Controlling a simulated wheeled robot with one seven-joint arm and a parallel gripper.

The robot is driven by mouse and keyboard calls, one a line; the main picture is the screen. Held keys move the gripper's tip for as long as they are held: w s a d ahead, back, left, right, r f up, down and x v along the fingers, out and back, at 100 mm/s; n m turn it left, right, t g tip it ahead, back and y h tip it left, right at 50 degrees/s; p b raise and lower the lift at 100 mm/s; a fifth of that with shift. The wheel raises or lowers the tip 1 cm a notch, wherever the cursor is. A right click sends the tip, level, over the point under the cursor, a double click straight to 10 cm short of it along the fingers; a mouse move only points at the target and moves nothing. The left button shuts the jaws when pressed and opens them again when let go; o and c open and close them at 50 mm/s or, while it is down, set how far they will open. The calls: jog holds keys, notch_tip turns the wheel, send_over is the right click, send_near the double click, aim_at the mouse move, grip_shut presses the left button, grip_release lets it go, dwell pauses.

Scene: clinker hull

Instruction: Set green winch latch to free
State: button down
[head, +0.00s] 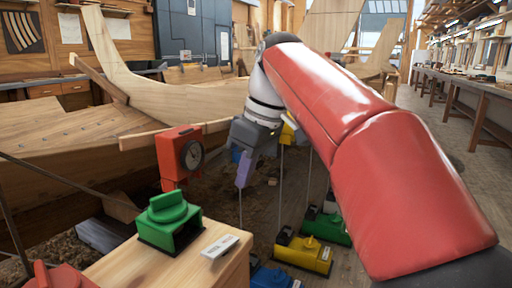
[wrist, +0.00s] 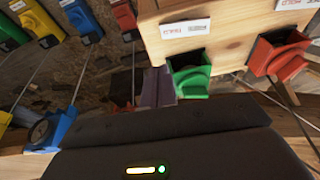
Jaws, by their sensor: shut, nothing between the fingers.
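A green latch box with a round knob and raised grip (head: 168,210) stands on the wooden bench top at the lower left of the head view. It also shows in the wrist view (wrist: 190,75), just right of my fingers. A white label card (head: 220,246) lies beside it; its print is too small to read surely. My gripper (head: 241,183) has purple fingers and hangs beyond the bench, to the right of the green box and apart from it. In the wrist view the fingers (wrist: 155,75) are together and empty. I cannot tell the latch's setting.
A red box with a dial (head: 181,158) stands behind the green box. A red latch box (wrist: 280,55) is near its other side. Green (head: 330,228), yellow (head: 305,254) and blue (head: 270,278) winches with upright cables stand on the floor. The wooden hull (head: 60,140) is at left.

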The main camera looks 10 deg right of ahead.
jog(key=shift+w+d+v, duration=0.15)
jog(key=shift+v, duration=1.05)
jog(key=shift+w+d+v, duration=0.15)
jog(key=shift+v, duration=1.1)
jog(key=shift+f, duration=0.15)
